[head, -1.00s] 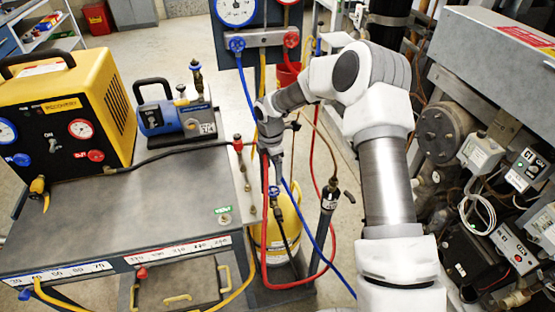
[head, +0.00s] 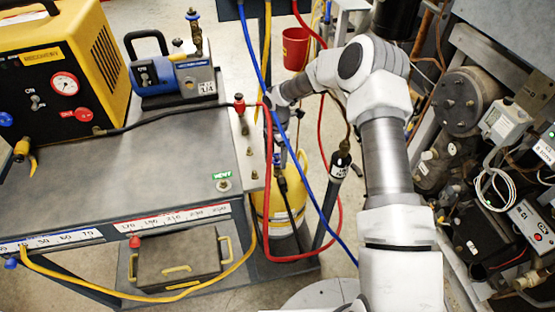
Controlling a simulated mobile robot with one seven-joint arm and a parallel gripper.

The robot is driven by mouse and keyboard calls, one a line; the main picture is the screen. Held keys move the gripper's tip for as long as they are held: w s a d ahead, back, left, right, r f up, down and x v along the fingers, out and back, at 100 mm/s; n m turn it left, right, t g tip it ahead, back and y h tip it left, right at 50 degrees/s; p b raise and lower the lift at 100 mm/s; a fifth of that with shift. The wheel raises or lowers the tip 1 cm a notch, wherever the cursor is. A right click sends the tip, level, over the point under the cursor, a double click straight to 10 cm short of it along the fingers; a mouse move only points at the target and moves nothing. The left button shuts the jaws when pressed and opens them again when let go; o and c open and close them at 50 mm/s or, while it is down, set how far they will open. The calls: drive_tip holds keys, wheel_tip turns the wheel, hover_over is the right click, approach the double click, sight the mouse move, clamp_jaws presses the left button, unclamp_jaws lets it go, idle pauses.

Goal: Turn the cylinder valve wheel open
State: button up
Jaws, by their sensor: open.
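The yellow cylinder (head: 290,212) stands upright at the right end of the cart, partly hidden by hoses. Its small blue valve wheel (head: 277,159) shows just above the cylinder, close to my fingers. My gripper (head: 284,150) is open and points down over the cylinder top. Hoses cross in front of it, so I cannot tell whether a finger touches the wheel.
The grey cart (head: 150,150) carries a yellow recovery machine (head: 60,70) and a blue vacuum pump (head: 172,78). Red, blue and yellow hoses hang around my gripper. A dark upright cylinder (head: 335,190) stands just right. Compressor machinery (head: 465,100) fills the right side.

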drive_tip(key=shift+f+m, duration=0.15)
drive_tip(key=shift+m, duration=1.05)
drive_tip(key=m+b, duration=0.1)
drive_tip(key=m, duration=0.2)
drive_tip(key=shift+m, duration=0.3)
drive_tip(key=m+b, duration=0.1)
drive_tip(key=m, duration=0.3)
drive_tip(key=m+b, duration=0.1)
drive_tip(key=m, duration=0.4)
drive_tip(key=shift+m, duration=0.4)
drive_tip(key=m, duration=0.5)
drive_tip(key=shift+b, duration=0.3)
drive_tip(key=c, duration=1)
